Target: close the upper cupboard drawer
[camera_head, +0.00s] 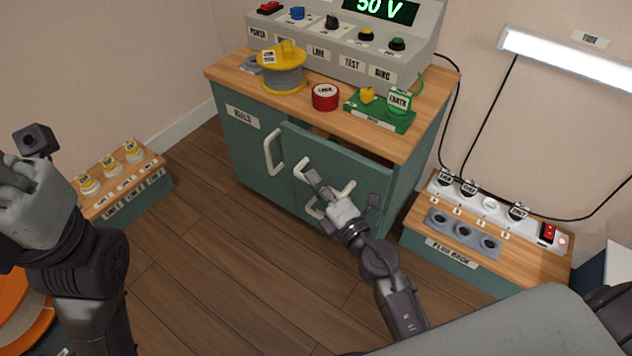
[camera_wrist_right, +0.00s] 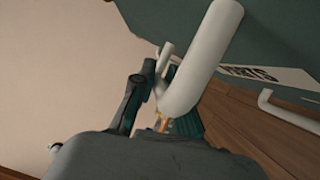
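The teal cupboard (camera_head: 237,147) has a wooden top. Its upper drawer (camera_head: 350,172), at the right of the front, stands out from the body, with a dark gap above its front edge. A white bar handle (camera_head: 345,190) is on the drawer front; a thick white handle (camera_wrist_right: 203,62) shows close up in the right wrist view. My right gripper (camera_head: 318,184) is at the drawer handle, its fingers overlapping it; whether they are shut on it is unclear. My left gripper (camera_head: 32,152) is raised at the far left, away from the cupboard, its fingers partly out of view.
A yellow spool (camera_head: 283,75), red tape (camera_head: 325,97) and green board (camera_head: 380,114) sit on top. A plug bench (camera_head: 480,235) stands right, a small wooden-topped box (camera_head: 125,182) left. Floor between is clear.

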